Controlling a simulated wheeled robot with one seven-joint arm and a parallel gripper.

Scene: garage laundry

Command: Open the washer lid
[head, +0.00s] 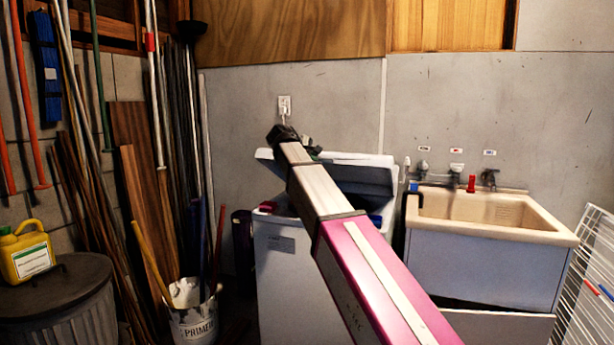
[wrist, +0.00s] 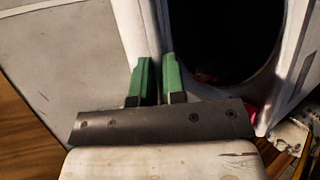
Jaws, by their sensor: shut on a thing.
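The white washer (head: 282,270) stands against the wall in the middle of the head view. Its lid (head: 362,176) is raised and tilted above the body, with a gap under it. In the wrist view the lid (wrist: 70,55) is the pale panel at left, and the dark round tub opening (wrist: 240,40) shows at right. My gripper (wrist: 159,75) has two green fingers, close together on either side of the lid's edge and shut on it. In the head view my arm crosses the washer, hiding part of the lid; the fingertips cannot be made out there.
A utility sink (head: 480,212) stands just right of the washer. At left are a primer bucket (head: 197,320), leaning poles and boards, and a lidded bin (head: 55,285) with a yellow jug (head: 25,252). A white wire rack (head: 590,270) is at far right.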

